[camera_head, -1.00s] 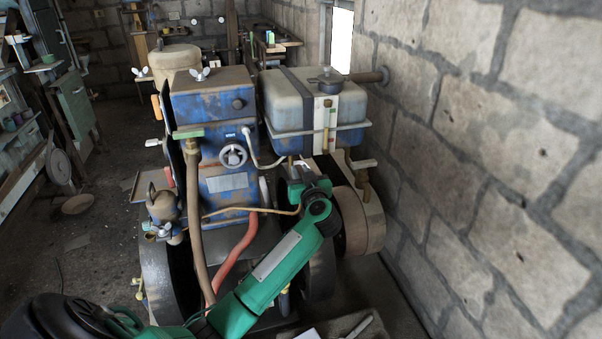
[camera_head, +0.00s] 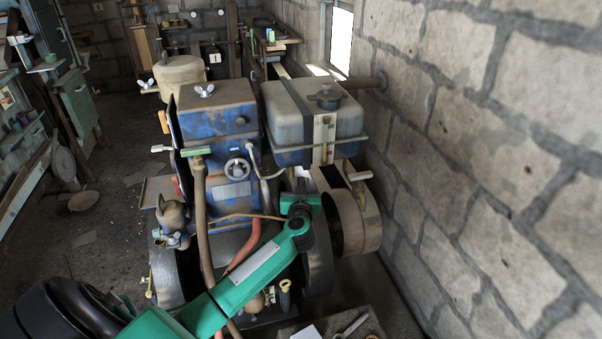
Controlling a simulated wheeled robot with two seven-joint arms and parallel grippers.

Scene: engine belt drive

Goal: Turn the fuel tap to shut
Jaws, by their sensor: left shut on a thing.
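The blue and grey fuel tank (camera_head: 285,105) sits at the upper right of the blue engine (camera_head: 222,130), with a dark filler cap on top. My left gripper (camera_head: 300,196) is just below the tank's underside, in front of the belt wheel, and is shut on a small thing. Its jaws point away from the camera, and the green wrist hides most of what they hold. It is probably the fuel tap, but I cannot see its lever or which way it is turned. A thin copper-coloured pipe (camera_head: 240,216) runs to the gripper from the left. My right gripper is out of view.
A stone wall (camera_head: 480,150) stands close on the right. A pale lever on a brass fitting (camera_head: 360,176) sticks out right of the gripper. Brown (camera_head: 201,220) and red (camera_head: 246,246) hoses hang left of my forearm. A tray with a spanner (camera_head: 352,326) lies at the bottom.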

